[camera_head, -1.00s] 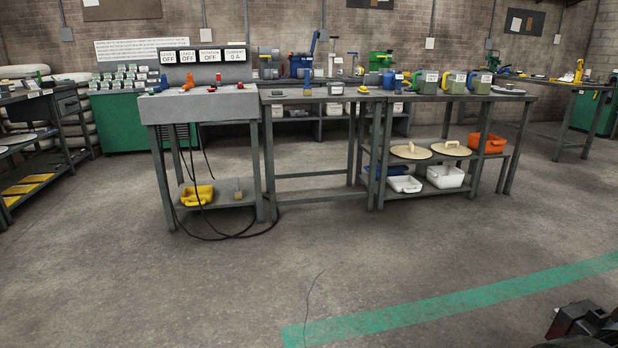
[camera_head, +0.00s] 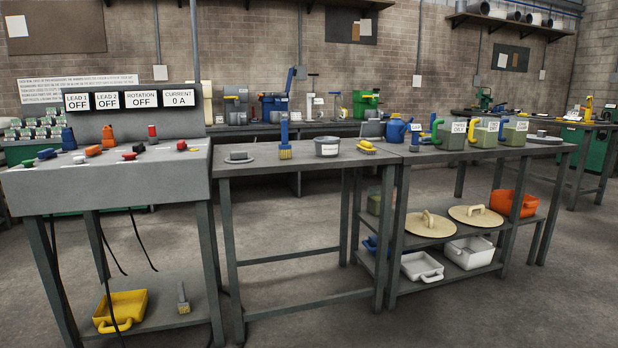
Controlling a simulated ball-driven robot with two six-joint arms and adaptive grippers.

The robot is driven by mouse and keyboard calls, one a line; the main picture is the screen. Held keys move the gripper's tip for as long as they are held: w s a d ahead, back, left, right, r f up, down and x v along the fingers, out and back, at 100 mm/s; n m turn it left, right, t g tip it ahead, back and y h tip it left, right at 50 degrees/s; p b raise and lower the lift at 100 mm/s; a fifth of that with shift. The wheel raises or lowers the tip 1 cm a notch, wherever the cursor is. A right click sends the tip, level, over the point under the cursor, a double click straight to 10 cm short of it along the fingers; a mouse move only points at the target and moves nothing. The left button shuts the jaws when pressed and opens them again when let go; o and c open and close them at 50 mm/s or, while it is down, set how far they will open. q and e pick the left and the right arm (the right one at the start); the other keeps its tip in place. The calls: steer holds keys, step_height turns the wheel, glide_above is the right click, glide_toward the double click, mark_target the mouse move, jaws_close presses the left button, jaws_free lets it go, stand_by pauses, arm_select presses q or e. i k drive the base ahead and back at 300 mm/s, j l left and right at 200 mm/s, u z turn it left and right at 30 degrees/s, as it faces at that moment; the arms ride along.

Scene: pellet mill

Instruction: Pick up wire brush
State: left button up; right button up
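Several brush-like things are in view, and I cannot tell for sure which is the wire brush. A blue-handled brush (camera_head: 285,137) stands upright, yellow bristles down, on the middle table (camera_head: 290,177). A small yellow brush (camera_head: 366,148) lies at that table's right end. A grey-handled brush with yellowish bristles (camera_head: 183,299) is upright on the low shelf under the control desk at left. Neither of my grippers is in view.
The control desk (camera_head: 110,184) with labelled displays stands at left. A grey bowl (camera_head: 327,147) sits between the two tabletop brushes. A black cable hangs by the desk. Floor shows at lower right.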

mark_target(364, 147)
steer(key=i+j+z, duration=0.1)
steer(key=i+z, duration=0.15)
steer(key=i, duration=0.15)
steer(key=i+j+z, duration=0.25)
steer(key=i, duration=0.15)
steer(key=z, duration=2.75)
steer(key=u, duration=2.75)
steer(key=i+z, duration=0.2)
steer(key=z, duration=0.2)
steer(key=i+j+z, duration=0.15)
steer(key=z, duration=0.3)
steer(key=i, duration=0.05)
